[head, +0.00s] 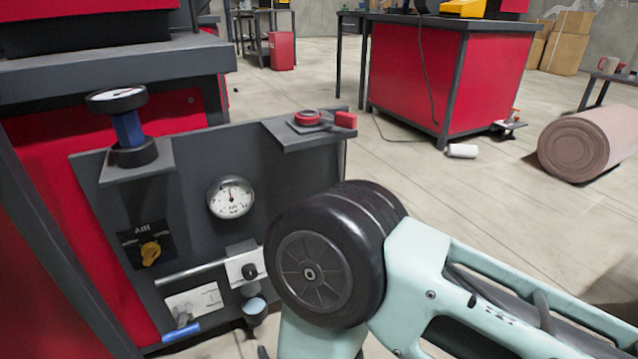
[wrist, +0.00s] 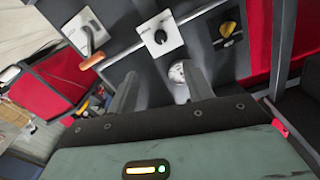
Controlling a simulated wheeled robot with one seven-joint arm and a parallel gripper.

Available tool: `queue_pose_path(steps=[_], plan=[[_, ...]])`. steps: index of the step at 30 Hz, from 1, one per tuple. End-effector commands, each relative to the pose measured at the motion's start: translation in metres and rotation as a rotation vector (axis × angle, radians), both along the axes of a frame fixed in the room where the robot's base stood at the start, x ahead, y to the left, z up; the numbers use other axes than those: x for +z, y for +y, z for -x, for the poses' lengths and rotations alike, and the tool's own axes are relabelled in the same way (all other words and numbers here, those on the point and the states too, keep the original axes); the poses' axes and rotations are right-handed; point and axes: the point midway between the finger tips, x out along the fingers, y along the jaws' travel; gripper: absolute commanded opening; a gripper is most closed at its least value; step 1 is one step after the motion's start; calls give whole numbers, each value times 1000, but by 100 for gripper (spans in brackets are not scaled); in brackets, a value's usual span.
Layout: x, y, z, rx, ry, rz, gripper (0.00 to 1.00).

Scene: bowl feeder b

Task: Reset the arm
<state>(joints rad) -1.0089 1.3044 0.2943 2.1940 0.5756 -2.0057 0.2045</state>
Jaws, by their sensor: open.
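My gripper (wrist: 160,72) shows in the wrist view with its two fingers spread apart and nothing between them. It points at the dark grey control panel; beyond the finger gap is the round dial gauge (wrist: 178,72), partly covered by the right finger. In the head view my arm fills the lower right, and the gripper itself is hidden. The dark panel (head: 195,170) there carries the gauge (head: 230,196) and a yellow AIR knob (head: 150,253). I cannot tell whether the fingers touch the panel.
A red workbench (head: 440,75) and a brown roll (head: 580,148) stand beyond. Open floor lies behind my arm.

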Motion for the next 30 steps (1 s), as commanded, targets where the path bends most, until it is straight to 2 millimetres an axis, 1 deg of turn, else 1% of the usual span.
queue_pose_path(steps=[5,9,11,14,17,20,23,26,29,30], plan=[[19,9,-18,4,89,18,51],[49,20,-39,36,252,72,51],[63,22,-46,59,323,102,51],[86,21,-50,103,435,162,51],[111,13,-50,153,537,232,51],[137,-1,-43,204,628,313,51],[163,-21,-33,251,712,403,51],[188,-49,-19,290,790,505,51],[212,-83,-2,320,864,615,51],[221,-97,6,328,894,659,51]])
